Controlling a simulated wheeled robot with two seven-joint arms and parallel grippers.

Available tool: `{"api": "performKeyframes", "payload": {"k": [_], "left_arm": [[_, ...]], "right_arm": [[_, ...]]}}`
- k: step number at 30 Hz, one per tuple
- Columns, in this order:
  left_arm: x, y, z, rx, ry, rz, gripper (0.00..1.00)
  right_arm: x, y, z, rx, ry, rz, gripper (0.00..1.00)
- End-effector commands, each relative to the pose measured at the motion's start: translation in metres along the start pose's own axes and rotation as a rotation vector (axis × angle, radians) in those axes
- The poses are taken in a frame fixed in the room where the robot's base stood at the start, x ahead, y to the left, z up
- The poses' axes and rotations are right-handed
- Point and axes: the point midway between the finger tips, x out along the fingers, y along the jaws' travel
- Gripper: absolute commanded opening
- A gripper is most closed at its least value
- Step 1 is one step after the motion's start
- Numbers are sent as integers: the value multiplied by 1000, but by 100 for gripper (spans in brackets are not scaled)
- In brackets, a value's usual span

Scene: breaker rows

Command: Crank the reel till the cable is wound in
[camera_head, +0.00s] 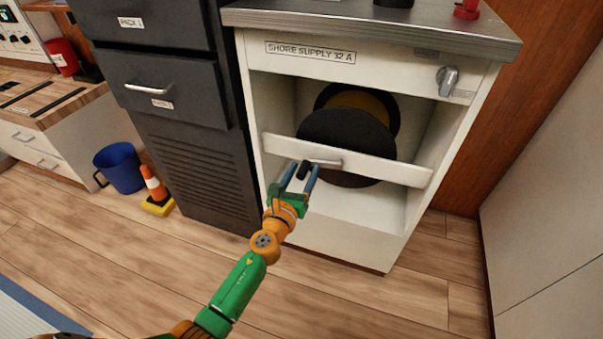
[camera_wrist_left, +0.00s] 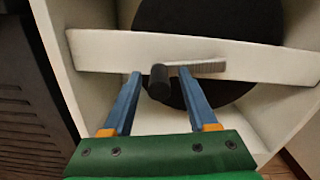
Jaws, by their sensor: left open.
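The reel (camera_head: 352,128) has black round flanges and a yellow-orange band between them. It sits inside the open white cabinet marked "SHORE SUPPLY 32 A" (camera_head: 310,52), behind a white crossbar (camera_head: 385,168). A grey crank arm (camera_head: 325,163) with a black knob (camera_head: 303,169) is at the front of the crossbar. My left gripper (camera_head: 302,172) is open at the knob. In the left wrist view the knob (camera_wrist_left: 159,82) lies between the two blue fingers, with gaps showing on both sides. The reel's lower part is partly hidden by the crossbar. My right gripper is not seen.
A grey rotary switch (camera_head: 447,80) is at the cabinet's upper right. A dark drawer cabinet (camera_head: 185,120) stands directly left. A blue bucket (camera_head: 120,168) and an orange-and-white cone (camera_head: 154,187) stand on the floor further left. The wooden floor before the cabinet is clear.

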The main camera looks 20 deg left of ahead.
Motion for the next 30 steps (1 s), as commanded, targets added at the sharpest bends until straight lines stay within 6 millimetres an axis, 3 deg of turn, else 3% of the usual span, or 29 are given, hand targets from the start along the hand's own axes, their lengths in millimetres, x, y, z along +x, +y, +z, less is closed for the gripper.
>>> {"api": "performKeyframes", "payload": {"k": [4, 11, 30], "left_arm": [[0, 0, 0, -1, 0, 0, 58], [0, 0, 0, -1, 1, 0, 0], [-1, 0, -1, -1, 2, 0, 0]], "right_arm": [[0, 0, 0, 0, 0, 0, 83], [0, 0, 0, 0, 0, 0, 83], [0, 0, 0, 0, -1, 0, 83]]}}
